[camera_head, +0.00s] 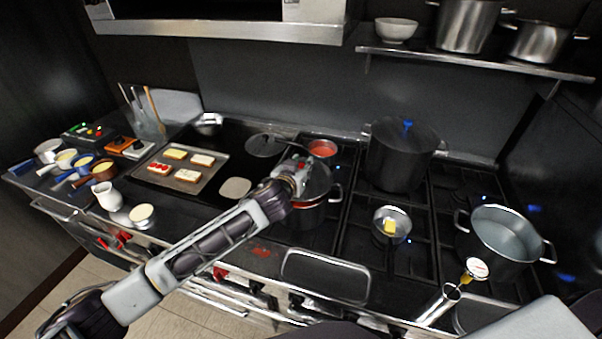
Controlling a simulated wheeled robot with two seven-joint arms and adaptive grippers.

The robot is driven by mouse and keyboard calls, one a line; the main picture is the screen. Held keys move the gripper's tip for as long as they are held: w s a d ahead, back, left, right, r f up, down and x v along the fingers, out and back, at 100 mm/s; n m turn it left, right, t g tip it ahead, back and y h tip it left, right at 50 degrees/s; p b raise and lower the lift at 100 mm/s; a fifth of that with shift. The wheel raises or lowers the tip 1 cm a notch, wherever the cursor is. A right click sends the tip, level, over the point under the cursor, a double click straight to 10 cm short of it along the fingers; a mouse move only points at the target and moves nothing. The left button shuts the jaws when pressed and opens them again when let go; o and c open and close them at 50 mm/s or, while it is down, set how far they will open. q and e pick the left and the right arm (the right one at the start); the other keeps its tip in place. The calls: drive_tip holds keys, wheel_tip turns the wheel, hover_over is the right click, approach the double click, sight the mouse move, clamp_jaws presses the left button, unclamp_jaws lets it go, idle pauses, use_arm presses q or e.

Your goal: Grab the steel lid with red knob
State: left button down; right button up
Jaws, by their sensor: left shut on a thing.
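The steel lid with red knob (321,183) is at the pot on the left part of the stove, mostly hidden behind my left gripper. A bit of red shows at the fingertips. My left gripper (299,170) is over the lid and shut on it, apparently at the knob. I cannot tell whether the lid rests on the pot or is slightly raised. My right gripper is not in view.
A tall dark pot with a blue knob (400,160) stands to the right. A pan of red sauce (322,148) is just behind the lid. A dark round pan or lid (265,145) lies behind left. A small pan with butter (391,224) and an open pot (503,236) are right.

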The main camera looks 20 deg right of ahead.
sight(301, 165)
use_arm(q)
wheel_tip(301, 165, up, 7)
drive_tip(key=shift+r+b, duration=0.15)
drive_tip(key=shift+b, duration=0.35)
